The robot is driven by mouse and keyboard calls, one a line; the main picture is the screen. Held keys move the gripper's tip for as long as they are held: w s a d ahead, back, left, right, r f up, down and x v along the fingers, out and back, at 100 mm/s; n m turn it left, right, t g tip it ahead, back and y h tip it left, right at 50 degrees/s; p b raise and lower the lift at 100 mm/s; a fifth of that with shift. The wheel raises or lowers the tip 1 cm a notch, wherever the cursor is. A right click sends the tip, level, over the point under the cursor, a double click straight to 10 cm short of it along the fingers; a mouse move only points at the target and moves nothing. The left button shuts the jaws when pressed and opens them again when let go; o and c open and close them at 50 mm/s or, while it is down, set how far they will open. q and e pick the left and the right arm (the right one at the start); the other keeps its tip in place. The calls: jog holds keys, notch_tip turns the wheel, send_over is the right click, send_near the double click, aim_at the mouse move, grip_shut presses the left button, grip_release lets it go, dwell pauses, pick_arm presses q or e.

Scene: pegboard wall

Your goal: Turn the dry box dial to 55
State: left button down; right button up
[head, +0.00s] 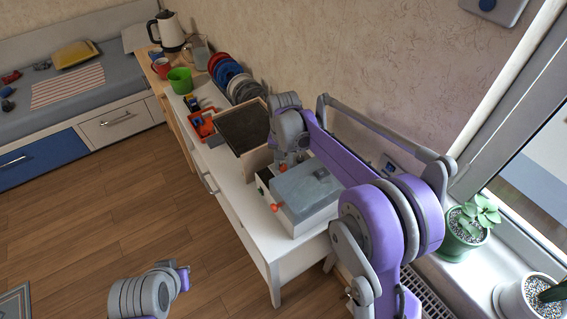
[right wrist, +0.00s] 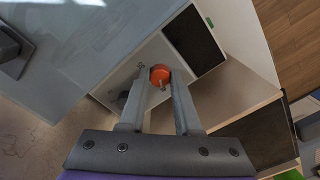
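The dry box (head: 312,190) is a pale box with a grey lid, standing on the near end of the white cabinet in the head view. In the head view the right gripper (head: 284,162) points down behind the box's lid. Only part of my left arm shows, without fingers.
A dark-surfaced open wooden box (head: 242,127) stands beside the dry box. Potted plants (head: 464,232) stand on the sill at right.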

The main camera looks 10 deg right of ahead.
grip_shut()
jog(key=shift+m, duration=0.4)
jog(key=m+b, duration=0.1)
jog(key=m, duration=0.6)
jog(key=shift+m+b, duration=0.35)
jog(key=shift+m, duration=1.65)
jog(key=o, duration=0.8)
grip_release()
